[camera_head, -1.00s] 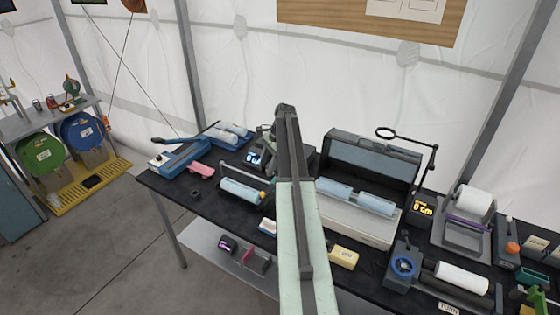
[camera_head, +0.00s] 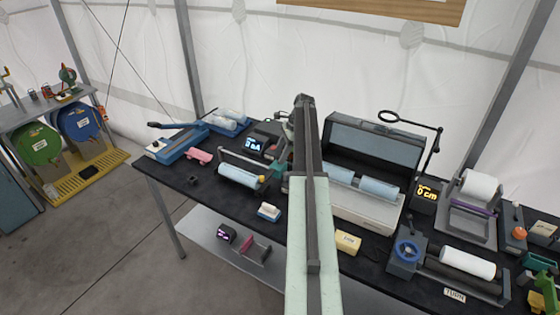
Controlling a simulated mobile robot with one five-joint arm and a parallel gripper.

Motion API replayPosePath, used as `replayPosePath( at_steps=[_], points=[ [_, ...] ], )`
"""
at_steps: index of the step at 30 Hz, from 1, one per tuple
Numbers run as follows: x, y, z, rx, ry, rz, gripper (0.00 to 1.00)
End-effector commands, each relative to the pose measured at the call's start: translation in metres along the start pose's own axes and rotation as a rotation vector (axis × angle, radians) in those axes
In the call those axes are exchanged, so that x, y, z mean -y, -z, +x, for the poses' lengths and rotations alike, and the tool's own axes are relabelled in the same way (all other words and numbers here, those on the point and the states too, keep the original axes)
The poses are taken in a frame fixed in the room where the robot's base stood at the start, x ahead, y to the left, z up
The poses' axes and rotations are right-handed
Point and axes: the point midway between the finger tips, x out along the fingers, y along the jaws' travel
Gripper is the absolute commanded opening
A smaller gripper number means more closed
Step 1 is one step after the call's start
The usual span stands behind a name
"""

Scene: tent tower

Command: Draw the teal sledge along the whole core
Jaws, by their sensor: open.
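A small teal piece (camera_head: 281,166), perhaps the sledge, shows just left of my arm; the arm hides part of it. Light blue cylinders (camera_head: 378,189) lie end to end in the open white case (camera_head: 362,208) right of my arm; they may be the core. Another light blue cylinder (camera_head: 238,176) lies in a dark holder with a bar and a yellow knob, left of my arm. My gripper (camera_head: 287,128) is open at the far end of the arm, over the back of the bench. My arm largely hides it, and I see nothing held.
A pink block (camera_head: 199,156), a white-and-blue block (camera_head: 269,211) and a yellow block (camera_head: 347,242) lie on the black bench (camera_head: 225,208).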

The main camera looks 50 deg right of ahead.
Motion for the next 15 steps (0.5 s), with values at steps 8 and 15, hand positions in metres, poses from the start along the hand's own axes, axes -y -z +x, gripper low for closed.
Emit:
replayPosePath(
  at_steps=[8, 15],
  points=[
    [0.0002, -0.0012, -0.0003, 0.000, 0.000, -0.001, 0.29],
    [0.0000, -0.0016, -0.0001, 0.000, -0.001, -0.001, 0.00]
  ],
)
